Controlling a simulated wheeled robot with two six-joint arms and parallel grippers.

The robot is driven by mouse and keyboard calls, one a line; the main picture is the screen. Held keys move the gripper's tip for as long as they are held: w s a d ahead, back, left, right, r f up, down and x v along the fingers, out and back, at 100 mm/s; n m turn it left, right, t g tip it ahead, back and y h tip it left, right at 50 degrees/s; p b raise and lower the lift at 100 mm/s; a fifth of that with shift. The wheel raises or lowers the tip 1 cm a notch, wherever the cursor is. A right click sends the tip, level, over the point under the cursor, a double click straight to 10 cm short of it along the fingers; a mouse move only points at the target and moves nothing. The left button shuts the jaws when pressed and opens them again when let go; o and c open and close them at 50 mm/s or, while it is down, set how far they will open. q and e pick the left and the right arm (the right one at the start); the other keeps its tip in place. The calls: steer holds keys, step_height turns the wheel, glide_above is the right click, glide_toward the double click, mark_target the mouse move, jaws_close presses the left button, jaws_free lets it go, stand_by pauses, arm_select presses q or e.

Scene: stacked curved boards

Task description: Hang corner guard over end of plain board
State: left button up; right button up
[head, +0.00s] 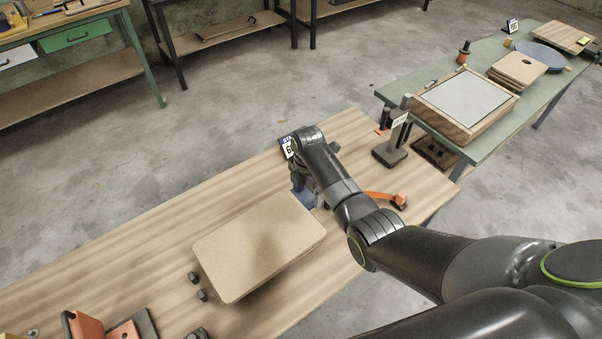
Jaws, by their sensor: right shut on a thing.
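The plain tan board (255,250) lies on the wooden bench in the head view, with rounded corners. My right gripper (305,188) is at the board's far right end, pointing down. It is shut on a small blue piece that looks like the corner guard (304,198). The blue piece is at or just above the board's far right corner, partly hidden by my gripper. I cannot tell whether it touches the board. My left gripper is not in view.
The wooden bench (130,250) is clear at left. An orange fixture (95,330) stands lower left.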

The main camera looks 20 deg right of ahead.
mark_target(307, 195)
steer(key=shift+w, duration=0.3)
steer(key=shift+s+r, duration=0.3)
steer(key=shift+s, duration=0.15)
steer(key=shift+w+f, duration=0.1)
steer(key=shift+f, duration=0.2)
step_height(307, 195, down, 3)
steer(key=shift+f+b, duration=0.2)
steer(key=shift+b, duration=0.8)
steer(key=shift+f+b, duration=0.6)
steer(key=shift+f, duration=0.25)
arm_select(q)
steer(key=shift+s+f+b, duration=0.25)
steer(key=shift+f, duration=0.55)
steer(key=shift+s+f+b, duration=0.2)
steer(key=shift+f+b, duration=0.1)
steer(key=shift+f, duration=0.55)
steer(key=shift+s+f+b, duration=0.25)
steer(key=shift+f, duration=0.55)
arm_select(e)
steer(key=shift+f, duration=1.3)
arm_select(q)
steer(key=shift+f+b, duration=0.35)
steer(key=shift+b, duration=0.05)
arm_select(e)
steer(key=shift+f, duration=0.5)
